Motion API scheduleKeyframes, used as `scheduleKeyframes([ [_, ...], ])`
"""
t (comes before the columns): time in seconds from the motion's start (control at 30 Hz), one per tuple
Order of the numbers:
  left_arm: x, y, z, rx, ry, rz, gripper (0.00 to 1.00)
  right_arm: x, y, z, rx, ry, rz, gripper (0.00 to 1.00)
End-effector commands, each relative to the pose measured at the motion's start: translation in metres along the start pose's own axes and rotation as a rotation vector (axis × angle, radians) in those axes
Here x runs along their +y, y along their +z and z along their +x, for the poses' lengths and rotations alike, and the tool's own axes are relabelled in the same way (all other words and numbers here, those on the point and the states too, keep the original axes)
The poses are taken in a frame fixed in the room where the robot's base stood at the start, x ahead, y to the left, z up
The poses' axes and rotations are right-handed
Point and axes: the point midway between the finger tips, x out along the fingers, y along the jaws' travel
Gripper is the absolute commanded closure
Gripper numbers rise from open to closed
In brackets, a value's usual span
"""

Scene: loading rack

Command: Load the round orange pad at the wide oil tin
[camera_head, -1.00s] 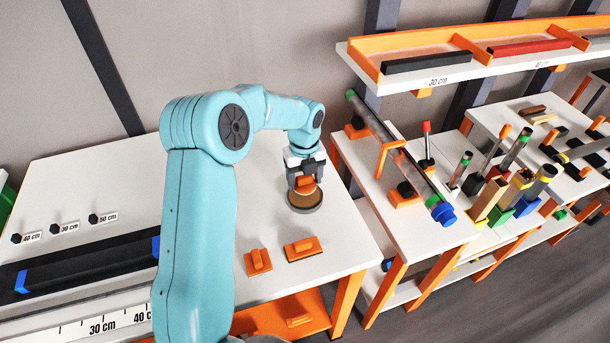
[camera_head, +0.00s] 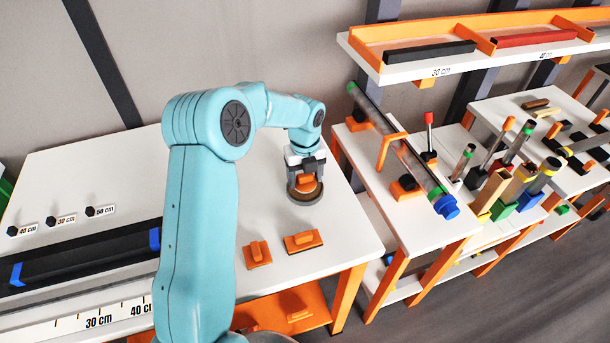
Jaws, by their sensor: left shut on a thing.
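The wide oil tin (camera_head: 304,199) is a low, round, grey-brown dish on the white table, below my left gripper. My left gripper (camera_head: 306,180) points down over it and is shut on the orange handle of the round orange pad (camera_head: 306,184). The pad sits at the tin's opening, and its underside is hidden, so I cannot tell how deep it is. My right gripper is not in view.
Two orange pads with handles (camera_head: 257,255) (camera_head: 303,241) lie nearer the table's front edge. A rack with a long tube (camera_head: 400,150) stands on the right table.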

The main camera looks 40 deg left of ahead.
Motion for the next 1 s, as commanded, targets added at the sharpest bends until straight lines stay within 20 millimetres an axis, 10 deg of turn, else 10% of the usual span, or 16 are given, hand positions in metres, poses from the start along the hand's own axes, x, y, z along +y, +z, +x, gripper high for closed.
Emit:
scheduleKeyframes([
  [1.0,0.0001,0.0,0.0098,0.0,0.0,0.0,0.58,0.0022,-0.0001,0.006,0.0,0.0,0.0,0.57],
])
